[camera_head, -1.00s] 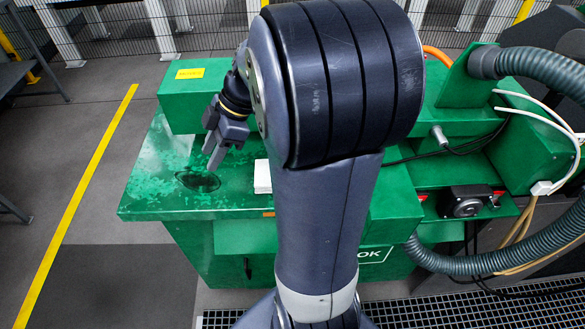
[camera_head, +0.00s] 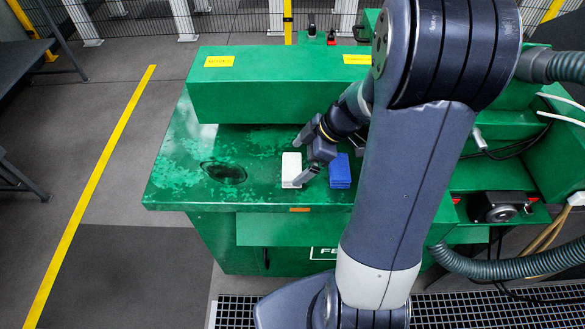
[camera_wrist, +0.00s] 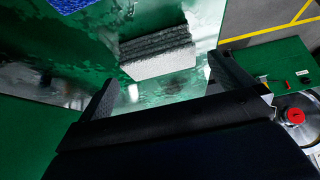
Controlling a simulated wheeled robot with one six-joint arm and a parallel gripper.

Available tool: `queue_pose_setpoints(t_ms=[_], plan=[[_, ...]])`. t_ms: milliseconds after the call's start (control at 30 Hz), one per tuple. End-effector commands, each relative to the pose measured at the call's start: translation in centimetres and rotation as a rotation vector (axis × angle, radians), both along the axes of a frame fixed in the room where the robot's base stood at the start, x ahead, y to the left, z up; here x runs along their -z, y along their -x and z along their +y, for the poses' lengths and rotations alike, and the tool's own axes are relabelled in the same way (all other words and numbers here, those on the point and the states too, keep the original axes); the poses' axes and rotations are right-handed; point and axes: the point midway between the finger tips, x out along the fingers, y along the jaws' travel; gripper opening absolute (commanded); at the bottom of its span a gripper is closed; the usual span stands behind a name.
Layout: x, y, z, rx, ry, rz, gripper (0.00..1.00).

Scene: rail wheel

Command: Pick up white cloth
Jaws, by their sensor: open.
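The white cloth (camera_head: 291,168) is a folded stack lying on the green bench top (camera_head: 180,170) in the head view. In the wrist view the white cloth (camera_wrist: 157,55) shows its layered grey side, ahead of the fingers. My gripper (camera_head: 301,160) is at the cloth's right side in the head view, its fingers apart. In the wrist view my gripper (camera_wrist: 160,85) is open, with a finger on each side and nothing between them. I cannot tell whether a finger touches the cloth.
A blue folded cloth (camera_head: 340,170) lies just right of the white one. A green box-shaped housing (camera_head: 280,100) runs along the back of the bench. A dark oval patch (camera_head: 226,172) marks the bench at left. The bench's left part is clear.

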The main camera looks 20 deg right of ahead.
Motion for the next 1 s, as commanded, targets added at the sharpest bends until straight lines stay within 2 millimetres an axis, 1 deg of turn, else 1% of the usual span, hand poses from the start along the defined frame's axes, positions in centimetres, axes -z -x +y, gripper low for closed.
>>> queue_pose_setpoints(t_ms=[100,233,333,567,1000], plan=[[1.6,-0.2,1.1,-0.003,-0.001,0.008,1.0],[2.9,-0.5,1.9,-0.002,-0.002,0.004,1.0],[3.3,-0.6,2.1,-0.002,0.0,0.003,1.0],[3.4,-0.6,2.1,-0.001,0.001,0.001,0.99],[3.4,-0.6,2.1,-0.001,-0.001,0.002,0.63]])
